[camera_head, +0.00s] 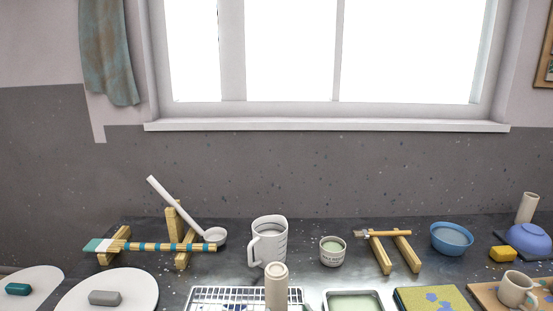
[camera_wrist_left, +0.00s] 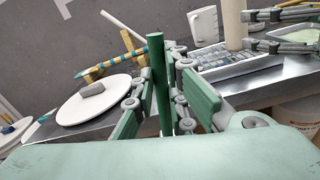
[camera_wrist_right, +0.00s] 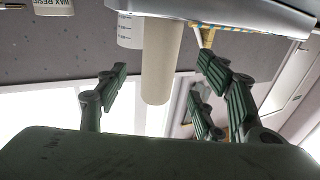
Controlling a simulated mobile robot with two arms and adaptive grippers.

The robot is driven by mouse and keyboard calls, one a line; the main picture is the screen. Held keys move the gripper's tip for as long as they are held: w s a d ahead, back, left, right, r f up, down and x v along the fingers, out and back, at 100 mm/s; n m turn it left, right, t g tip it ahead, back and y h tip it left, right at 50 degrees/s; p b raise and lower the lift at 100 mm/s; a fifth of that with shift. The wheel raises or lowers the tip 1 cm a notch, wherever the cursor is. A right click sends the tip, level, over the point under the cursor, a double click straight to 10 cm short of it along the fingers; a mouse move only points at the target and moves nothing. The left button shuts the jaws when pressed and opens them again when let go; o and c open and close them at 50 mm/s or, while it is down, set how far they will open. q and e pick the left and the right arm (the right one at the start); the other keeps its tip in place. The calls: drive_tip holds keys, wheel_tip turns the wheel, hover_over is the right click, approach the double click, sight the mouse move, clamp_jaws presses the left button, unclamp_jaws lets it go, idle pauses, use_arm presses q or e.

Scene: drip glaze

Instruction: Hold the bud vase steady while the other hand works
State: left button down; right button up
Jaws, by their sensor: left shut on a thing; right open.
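The bud vase is a plain beige cylinder (camera_head: 276,287), upright at the bottom middle of the head view, by a tray with a wire rack (camera_head: 210,297). It also shows in the left wrist view (camera_wrist_left: 235,22) and in the right wrist view (camera_wrist_right: 158,75). My right gripper (camera_wrist_right: 160,66) is open, its fingers spread to either side of the vase in that view; contact is not visible. My left gripper (camera_wrist_left: 160,74) is shut on a dark green rod (camera_wrist_left: 158,90), apart from the vase. Neither gripper shows in the head view.
A white jug (camera_head: 269,245) stands close behind the vase. A ladle (camera_head: 214,236) and striped brush (camera_head: 165,247) rest on wooden supports at left. A tray of green glaze (camera_head: 354,302) and a sponge mat (camera_head: 430,300) lie to the right. White discs (camera_head: 120,287) are at left.

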sight(281, 302)
drive_tip(key=x, duration=0.8)
drive_tip(key=shift+w+a, duration=0.15)
drive_tip(key=shift+w, duration=0.1)
clamp_jaws()
idle(0.5)
idle(1.2)
